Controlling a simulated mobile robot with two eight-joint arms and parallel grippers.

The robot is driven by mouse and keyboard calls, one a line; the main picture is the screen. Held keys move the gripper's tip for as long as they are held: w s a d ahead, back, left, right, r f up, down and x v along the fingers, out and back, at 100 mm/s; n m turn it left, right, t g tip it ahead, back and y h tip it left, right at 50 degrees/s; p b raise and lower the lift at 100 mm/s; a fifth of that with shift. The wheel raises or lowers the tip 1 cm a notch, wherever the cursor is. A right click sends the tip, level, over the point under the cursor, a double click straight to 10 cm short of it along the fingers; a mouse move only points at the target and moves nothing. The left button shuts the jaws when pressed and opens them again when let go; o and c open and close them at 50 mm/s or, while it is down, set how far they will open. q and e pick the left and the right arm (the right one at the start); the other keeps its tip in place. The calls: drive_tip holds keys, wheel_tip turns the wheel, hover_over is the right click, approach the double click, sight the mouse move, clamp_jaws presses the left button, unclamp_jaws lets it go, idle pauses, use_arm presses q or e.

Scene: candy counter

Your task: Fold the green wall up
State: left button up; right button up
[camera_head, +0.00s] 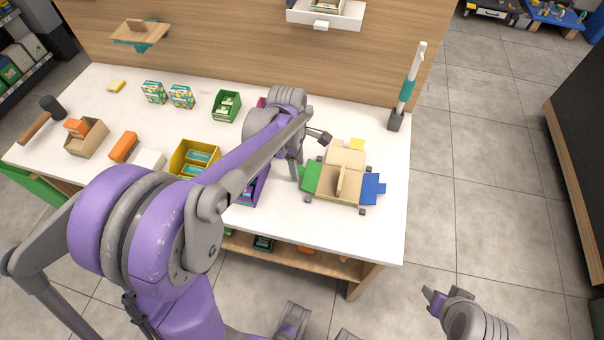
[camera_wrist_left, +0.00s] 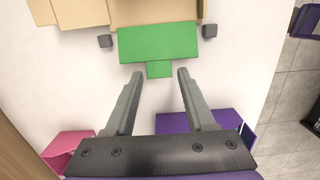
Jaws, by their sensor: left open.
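The green wall (camera_head: 311,178) lies folded out flat at the left side of a beige folding box (camera_head: 348,160) on the white counter. In the left wrist view the green wall (camera_wrist_left: 158,42) has a small green tab (camera_wrist_left: 159,69) on its near edge. My left gripper (camera_head: 299,172) is beside the green wall. In the left wrist view its open fingers (camera_wrist_left: 160,74) point at the tab, with their tips just short of it or level with it. Whether they touch it cannot be told. Part of my right arm (camera_head: 470,322) shows low at the right, away from the counter; its jaws are unclear.
The box's blue wall (camera_head: 372,188) lies out at its right, and a beige panel (camera_head: 342,182) stands up. A purple bin (camera_wrist_left: 190,121) and a pink bin (camera_wrist_left: 68,148) are close to my left gripper. A yellow bin (camera_head: 181,152) stands left.

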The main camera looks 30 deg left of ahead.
use_arm(q)
drive_tip(key=c, duration=0.5)
drive_tip(key=shift+w+d+r+p, duration=0.1)
drive_tip(key=shift+d+r+p, duration=0.25)
drive_tip(key=shift+r, duration=0.25)
drive_tip(key=shift+d+r, duration=0.15)
drive_tip(key=shift+r, duration=0.2)
drive_tip(key=shift+w+d+r+p, duration=0.1)
drive_tip(key=shift+r+p, duration=0.05)
drive_tip(key=shift+p, duration=0.2)
